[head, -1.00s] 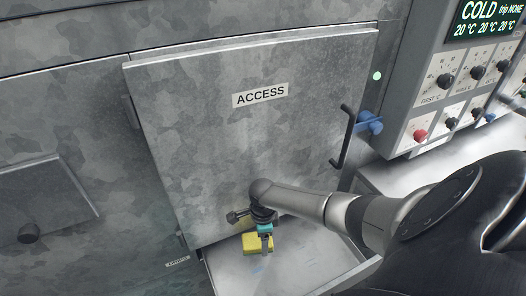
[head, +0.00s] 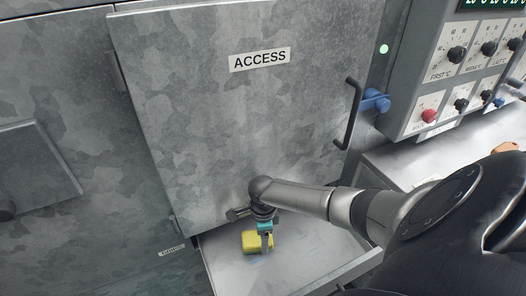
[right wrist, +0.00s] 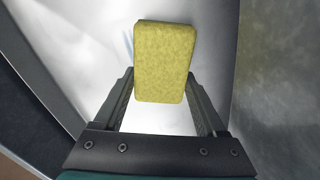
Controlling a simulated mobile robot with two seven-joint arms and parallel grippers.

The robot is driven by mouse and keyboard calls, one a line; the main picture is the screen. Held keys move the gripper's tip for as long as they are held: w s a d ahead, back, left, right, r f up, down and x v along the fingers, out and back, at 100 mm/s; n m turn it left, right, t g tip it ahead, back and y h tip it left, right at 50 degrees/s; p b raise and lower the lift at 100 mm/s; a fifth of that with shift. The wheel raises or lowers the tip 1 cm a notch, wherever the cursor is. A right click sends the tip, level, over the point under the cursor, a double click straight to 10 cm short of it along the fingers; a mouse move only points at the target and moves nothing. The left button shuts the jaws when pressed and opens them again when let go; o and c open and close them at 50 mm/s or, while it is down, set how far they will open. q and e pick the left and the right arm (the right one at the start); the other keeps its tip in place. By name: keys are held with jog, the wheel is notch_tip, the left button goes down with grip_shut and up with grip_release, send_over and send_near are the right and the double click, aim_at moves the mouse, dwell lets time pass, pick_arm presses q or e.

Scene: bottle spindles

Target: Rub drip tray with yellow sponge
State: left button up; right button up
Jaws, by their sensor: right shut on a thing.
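The drip tray (head: 310,255) is a pale metal tray pulled out below the access door. The yellow sponge (head: 250,241) is over its left part, near the door's lower edge. My right gripper (head: 266,246) points down and is shut on the sponge. In the right wrist view the sponge (right wrist: 165,60) sits between the two fingers (right wrist: 163,105), with the bright tray surface (right wrist: 112,62) behind it. A faint bluish streak shows on the tray beside the sponge. Whether the sponge touches the tray is hard to tell. My left gripper is not in view.
The grey access door (head: 240,120) stands right behind my gripper, with a black handle (head: 350,115) and a blue knob (head: 376,101) at its right. A control panel (head: 465,65) with knobs is at the upper right, above a pale ledge (head: 415,165). The tray's right part is clear.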

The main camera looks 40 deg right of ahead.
jog(key=shift+f+b, duration=0.55)
jog(key=shift+f, duration=0.5)
dwell(0.4)
